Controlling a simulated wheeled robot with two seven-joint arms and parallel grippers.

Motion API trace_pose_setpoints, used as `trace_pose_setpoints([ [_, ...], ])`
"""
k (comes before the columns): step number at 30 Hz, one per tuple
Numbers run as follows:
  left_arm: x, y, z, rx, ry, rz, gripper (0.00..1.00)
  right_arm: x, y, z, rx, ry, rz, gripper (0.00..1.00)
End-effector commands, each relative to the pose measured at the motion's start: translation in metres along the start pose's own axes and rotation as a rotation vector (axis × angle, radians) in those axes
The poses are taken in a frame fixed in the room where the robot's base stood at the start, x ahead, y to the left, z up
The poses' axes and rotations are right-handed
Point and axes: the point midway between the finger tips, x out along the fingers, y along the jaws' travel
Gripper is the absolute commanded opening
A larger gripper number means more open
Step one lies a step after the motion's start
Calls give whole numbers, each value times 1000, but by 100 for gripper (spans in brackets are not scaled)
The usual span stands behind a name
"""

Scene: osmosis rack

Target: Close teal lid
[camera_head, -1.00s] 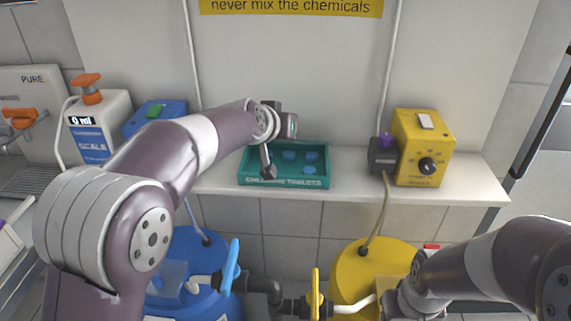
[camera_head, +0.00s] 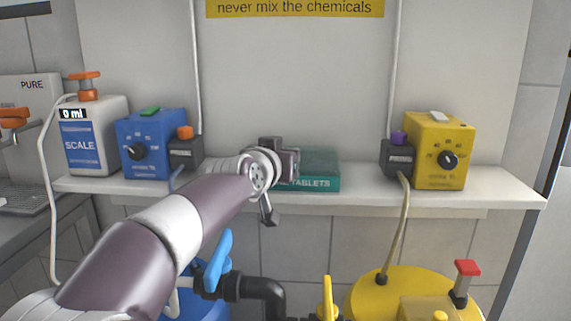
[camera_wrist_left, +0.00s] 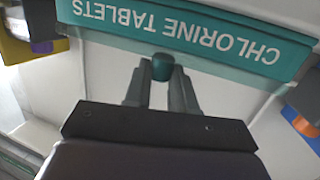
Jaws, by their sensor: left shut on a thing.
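The teal box (camera_head: 322,184) lettered "CHLORINE TABLETS" sits on the white shelf in the head view, its left part hidden by my left gripper (camera_head: 288,164). A darker teal surface (camera_head: 320,157) shows above its front; I cannot tell whether this is the lid or the inside. In the left wrist view the box front (camera_wrist_left: 190,30) runs across the top, its lettering upside down. A small round teal knob (camera_wrist_left: 162,64) is between the fingertips of my left gripper (camera_wrist_left: 161,82), which is shut on it. The knob's join to the lid is not clear. My right gripper is out of view.
The white shelf (camera_head: 375,190) has free room on both sides of the box. A blue valve handle (camera_head: 218,260) and yellow drum (camera_head: 400,285) are below.

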Motion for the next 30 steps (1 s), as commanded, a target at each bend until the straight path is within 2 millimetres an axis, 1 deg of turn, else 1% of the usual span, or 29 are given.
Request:
trace_pose_setpoints([
  [1, 2, 0, 7, -2, -15, 2, 0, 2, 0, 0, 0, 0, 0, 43],
  [11, 2, 1, 9, -3, -21, 3, 0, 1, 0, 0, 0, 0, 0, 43],
  [12, 2, 1, 9, -3, -22, 3, 34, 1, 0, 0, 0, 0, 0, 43],
  [13, 2, 1, 9, -3, -22, 3, 44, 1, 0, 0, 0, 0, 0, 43],
  [14, 2, 1, 9, -3, -21, 3, 50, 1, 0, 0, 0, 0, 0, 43],
  [27, 1, 0, 5, -1, -11, 1, 50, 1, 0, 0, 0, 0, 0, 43],
  [30, -3, 0, 4, -1, -8, 1, 50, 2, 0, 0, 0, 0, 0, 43],
])
